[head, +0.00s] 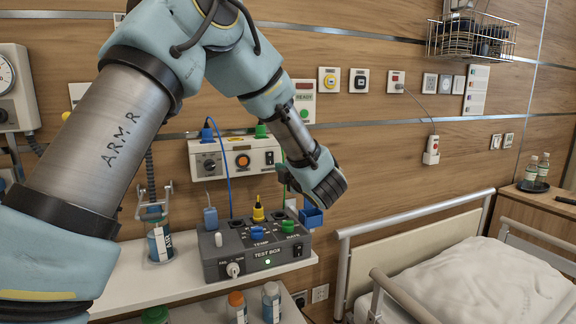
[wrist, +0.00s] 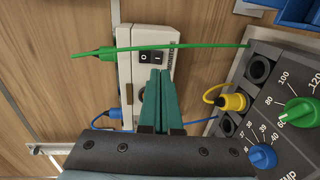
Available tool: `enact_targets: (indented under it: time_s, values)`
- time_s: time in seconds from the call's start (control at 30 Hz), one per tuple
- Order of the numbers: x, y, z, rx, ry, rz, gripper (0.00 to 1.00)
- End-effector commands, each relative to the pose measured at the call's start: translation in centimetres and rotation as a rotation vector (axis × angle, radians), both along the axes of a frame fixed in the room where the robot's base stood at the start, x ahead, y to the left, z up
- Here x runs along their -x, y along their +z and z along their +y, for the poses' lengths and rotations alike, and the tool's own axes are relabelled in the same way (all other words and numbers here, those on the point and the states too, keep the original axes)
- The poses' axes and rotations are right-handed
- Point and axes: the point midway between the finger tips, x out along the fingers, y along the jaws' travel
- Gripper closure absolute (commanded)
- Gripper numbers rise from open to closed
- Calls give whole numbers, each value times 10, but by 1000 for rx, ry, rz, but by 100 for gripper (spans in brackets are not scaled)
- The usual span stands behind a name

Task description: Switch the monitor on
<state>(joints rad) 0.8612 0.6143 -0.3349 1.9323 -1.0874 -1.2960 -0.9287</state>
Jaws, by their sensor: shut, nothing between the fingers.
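The monitor (head: 205,160) is a white box on the wall with a dark knob and an orange button on its front. The wrist view shows its face (wrist: 163,38) with the printed word MONITOR and a black rocker switch (wrist: 151,57) marked O and I. My gripper (head: 283,177) is in front of the monitor's right end. In the wrist view, its green fingers (wrist: 162,74) are shut together and empty, with their tips close to the switch. They hide part of the face. I cannot tell whether they touch it. No lit lamp is visible on the monitor.
A grey test box (head: 225,262) with plugs, dials and a lit green lamp stands on the shelf below. A green cable (wrist: 210,45) and a blue cable (head: 224,165) run from the monitor. A bed (head: 470,285) is at right. A clear jar (head: 160,240) stands left.

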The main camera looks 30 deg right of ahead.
Motion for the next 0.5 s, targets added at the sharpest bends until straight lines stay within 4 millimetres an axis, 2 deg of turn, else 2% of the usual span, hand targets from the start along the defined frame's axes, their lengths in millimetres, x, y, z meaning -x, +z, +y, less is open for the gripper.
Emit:
enact_targets:
  time_s: [0.1, 0.2, 0.5]
  values:
    - [-23, 0, -2, -1, 2, 1, 100]
    - [-37, -2, -4, 0, 2, 1, 100]
    - [-55, -6, -7, 1, -1, 0, 100]
